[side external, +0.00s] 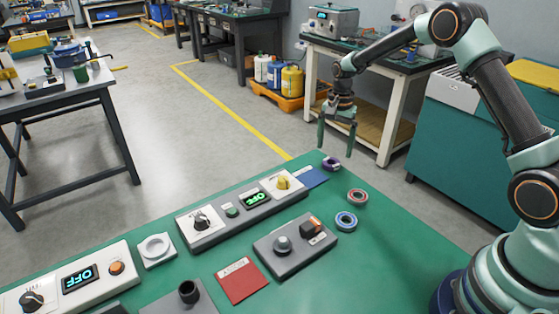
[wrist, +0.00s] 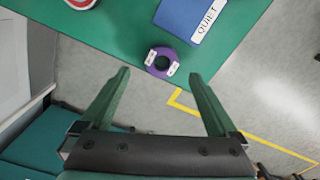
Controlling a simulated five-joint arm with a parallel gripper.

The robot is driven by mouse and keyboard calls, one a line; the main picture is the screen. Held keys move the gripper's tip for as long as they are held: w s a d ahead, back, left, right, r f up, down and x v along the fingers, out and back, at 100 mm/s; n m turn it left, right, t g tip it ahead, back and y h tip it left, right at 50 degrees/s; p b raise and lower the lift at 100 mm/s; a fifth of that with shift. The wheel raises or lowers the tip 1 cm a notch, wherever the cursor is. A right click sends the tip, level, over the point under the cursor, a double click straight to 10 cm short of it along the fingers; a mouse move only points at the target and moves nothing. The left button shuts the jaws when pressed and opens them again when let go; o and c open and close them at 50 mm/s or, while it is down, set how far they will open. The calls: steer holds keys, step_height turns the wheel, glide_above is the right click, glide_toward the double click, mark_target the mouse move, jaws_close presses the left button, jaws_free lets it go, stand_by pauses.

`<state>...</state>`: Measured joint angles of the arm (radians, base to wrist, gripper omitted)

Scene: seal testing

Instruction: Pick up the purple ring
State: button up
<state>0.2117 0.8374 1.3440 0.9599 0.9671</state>
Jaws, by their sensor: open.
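The purple ring (side external: 331,163) lies flat on the green table near its far edge, beside a blue pad. In the wrist view the purple ring (wrist: 161,62) shows two white labels and sits just beyond my fingertips, about midway between them. My gripper (side external: 337,133) hangs from the arm above the far table edge, with its fingers pointing down. In the wrist view my gripper (wrist: 158,75) is open and empty, its two green fingers spread wide. The fingers do not touch the ring.
A red ring (side external: 357,196) and a blue ring (side external: 346,221) lie nearby on the green table (side external: 400,240). The blue pad (wrist: 192,18) is labelled QUIET. A control panel (side external: 241,208) and a grey switch box (side external: 294,246) stand to the left. Right of the rings the table is clear.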

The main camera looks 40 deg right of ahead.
step_height(320, 180, down, 5)
steer(key=shift+w+a+r, duration=0.1)
steer(key=shift+w, duration=0.05)
jaws_close()
